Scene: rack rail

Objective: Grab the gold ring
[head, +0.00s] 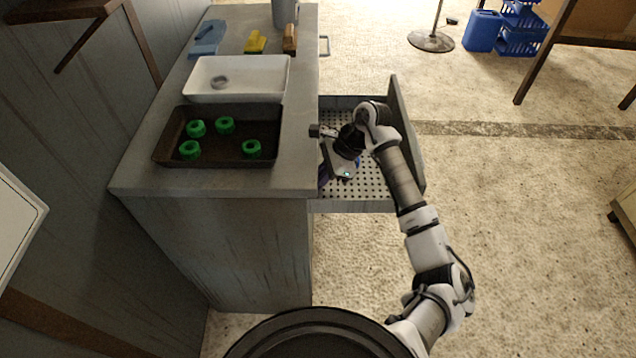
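No gold-coloured ring can be made out in the head view. My arm reaches over the open drawer (375,185), which has a perforated floor. My gripper (328,178) points down into the drawer near its left side, close to the counter edge. Its fingertips are mostly hidden by the wrist, so I cannot see whether they are open or hold anything. A small purple-blue patch shows by the gripper.
A dark tray (215,161) with several green rings (225,125) stands at the counter's front. Behind the white tray are a blue cloth (207,45), a yellow item (256,42), a brown block (290,38) and a grey cup (285,12). Floor right of the drawer is clear.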

